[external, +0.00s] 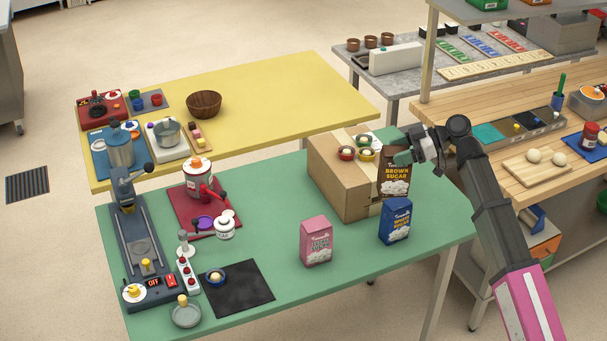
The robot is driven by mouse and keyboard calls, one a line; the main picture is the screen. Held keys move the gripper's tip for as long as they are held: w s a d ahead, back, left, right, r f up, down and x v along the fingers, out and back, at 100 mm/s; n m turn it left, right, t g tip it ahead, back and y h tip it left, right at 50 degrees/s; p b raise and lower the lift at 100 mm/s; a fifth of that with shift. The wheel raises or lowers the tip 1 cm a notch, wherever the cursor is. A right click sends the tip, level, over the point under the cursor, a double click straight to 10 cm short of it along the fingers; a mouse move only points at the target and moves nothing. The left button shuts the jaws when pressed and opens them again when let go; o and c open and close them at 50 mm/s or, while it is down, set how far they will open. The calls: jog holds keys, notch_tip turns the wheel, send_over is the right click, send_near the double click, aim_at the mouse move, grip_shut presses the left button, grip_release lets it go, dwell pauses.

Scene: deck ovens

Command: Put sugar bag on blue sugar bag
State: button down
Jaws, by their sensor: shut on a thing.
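A brown sugar bag (395,181) is held upright in my gripper (399,157), which grips it near its top. A blue sugar bag (395,222) stands upright on the green table (265,262), near its right side. The brown bag is directly above the blue bag in the picture. Its lower edge meets the blue bag's top edge in this view; I cannot tell whether they touch. A pink sugar bag (316,241) stands on the green table to the left of the blue bag. My fingers are partly hidden behind the brown bag.
A cardboard box (338,180) with small bowls on top stands close behind and left of the bags. A black mat (240,288) lies front left. A wooden counter (480,110) is at the right. The green table is clear around the pink bag.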

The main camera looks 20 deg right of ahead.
jog(key=w+d+f, duration=0.2)
jog(key=d+f, duration=0.2)
jog(key=f, duration=0.3)
jog(key=shift+w+d, duration=0.3)
jog(key=shift+f, duration=0.1)
jog(key=shift+c, duration=1.3)
grip_release()
jog(key=shift+f, duration=0.1)
jog(key=v, duration=1.2)
